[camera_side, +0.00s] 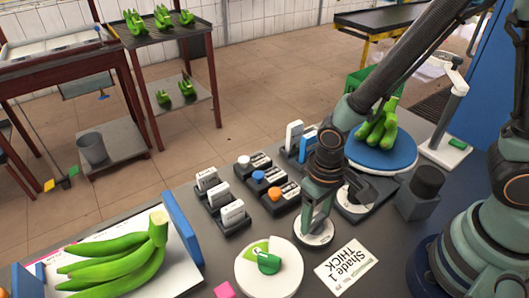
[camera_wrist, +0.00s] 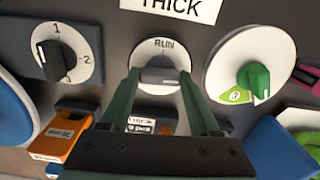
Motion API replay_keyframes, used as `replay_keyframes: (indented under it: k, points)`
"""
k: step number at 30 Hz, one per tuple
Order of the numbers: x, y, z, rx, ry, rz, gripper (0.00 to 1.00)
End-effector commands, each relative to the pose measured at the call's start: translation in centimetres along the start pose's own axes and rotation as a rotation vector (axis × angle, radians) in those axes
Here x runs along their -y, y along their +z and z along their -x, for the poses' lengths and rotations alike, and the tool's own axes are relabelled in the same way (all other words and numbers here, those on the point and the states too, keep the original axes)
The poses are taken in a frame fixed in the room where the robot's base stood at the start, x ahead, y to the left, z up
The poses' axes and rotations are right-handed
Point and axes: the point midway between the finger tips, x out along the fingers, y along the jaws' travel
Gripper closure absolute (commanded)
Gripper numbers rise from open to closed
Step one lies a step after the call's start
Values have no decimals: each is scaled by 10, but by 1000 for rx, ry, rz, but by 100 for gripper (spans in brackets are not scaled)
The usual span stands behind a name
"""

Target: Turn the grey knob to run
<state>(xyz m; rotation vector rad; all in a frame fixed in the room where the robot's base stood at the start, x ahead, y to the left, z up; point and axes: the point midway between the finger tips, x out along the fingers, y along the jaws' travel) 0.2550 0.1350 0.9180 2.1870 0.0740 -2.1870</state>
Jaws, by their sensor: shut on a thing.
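The grey knob (camera_wrist: 160,76) sits on a white round dial (camera_wrist: 158,52) marked RUN at the top in the wrist view. The knob's bar lies crosswise, not toward RUN. My gripper (camera_wrist: 160,74) has one finger at each end of the bar and is shut on it. In the side view my gripper (camera_side: 313,224) reaches down onto the same white dial (camera_side: 315,239). There the knob is hidden by the fingers.
A white dial with a green knob (camera_side: 268,263) is close by on the left in the side view. A dial marked 1, 2, 3 with a black knob (camera_wrist: 54,60) is on the other side. A Shade 1 THICK card (camera_side: 346,263) lies flat nearby. Several small switch blocks (camera_side: 279,193) stand behind.

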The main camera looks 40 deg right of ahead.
Motion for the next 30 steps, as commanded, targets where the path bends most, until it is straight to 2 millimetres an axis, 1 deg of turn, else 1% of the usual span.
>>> replay_keyframes:
  k: [8, 30]
  points:
    - [0, 0, 0, 0, 0, 205, 93]
    - [0, 0, 1, 1, 0, 908, 93]
